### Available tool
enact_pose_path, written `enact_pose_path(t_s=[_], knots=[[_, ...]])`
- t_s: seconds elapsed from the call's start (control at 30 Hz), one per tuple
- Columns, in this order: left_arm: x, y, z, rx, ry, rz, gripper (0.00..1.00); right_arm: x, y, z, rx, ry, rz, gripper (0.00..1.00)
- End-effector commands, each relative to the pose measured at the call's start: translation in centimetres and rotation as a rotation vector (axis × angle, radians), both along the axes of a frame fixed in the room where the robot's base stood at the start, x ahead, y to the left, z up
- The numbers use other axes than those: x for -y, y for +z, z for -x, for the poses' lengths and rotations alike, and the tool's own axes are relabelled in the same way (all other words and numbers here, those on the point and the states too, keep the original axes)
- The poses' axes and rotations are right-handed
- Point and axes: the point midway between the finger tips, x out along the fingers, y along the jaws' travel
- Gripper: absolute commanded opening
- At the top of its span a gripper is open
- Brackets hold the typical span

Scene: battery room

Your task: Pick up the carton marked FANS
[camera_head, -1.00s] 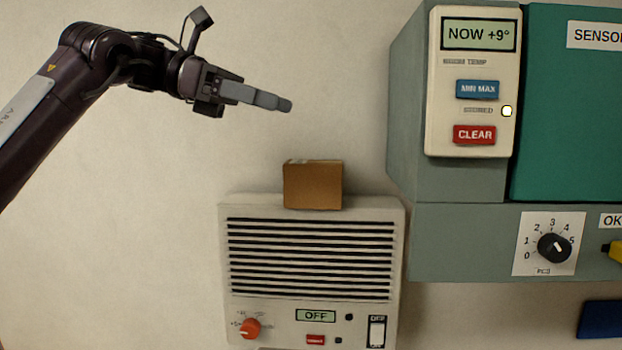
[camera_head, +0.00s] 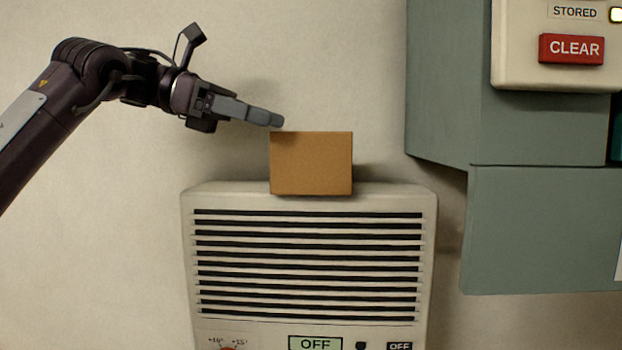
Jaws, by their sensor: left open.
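A plain brown carton (camera_head: 311,164) sits upright on top of a cream wall unit with a slatted grille (camera_head: 310,265). No FANS marking can be read on the face that shows. My left gripper (camera_head: 272,119) comes in from the left, just above and left of the carton's upper left corner. It is open and holds nothing. Its fingers overlap in this side view, and I cannot tell the exact gap to the carton. My right gripper is not in view.
A grey-green cabinet (camera_head: 540,230) stands out from the wall at the right. A cream panel with a red CLEAR button (camera_head: 571,49) is on it. The wall above the carton is bare.

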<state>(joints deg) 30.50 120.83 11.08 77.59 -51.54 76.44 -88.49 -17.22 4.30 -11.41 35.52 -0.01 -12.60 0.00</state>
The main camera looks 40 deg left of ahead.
Motion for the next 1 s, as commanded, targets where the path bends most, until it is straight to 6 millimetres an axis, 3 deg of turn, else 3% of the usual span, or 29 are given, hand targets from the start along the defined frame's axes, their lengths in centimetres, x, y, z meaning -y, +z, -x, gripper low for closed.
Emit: enact_pose_path(t_s=[0.17, 0.73, 1.0], knots=[[0.3, -1.0, -0.3, -0.001, -0.002, 0.001, 0.84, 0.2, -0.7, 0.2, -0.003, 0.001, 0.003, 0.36], [5.5, -2.4, -4.8, -0.003, -0.003, 0.001, 0.84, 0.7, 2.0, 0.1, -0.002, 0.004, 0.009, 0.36], [5.8, -2.6, -5.0, 0.0, 0.0, 0.001, 0.84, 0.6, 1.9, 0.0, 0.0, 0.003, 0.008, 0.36]])
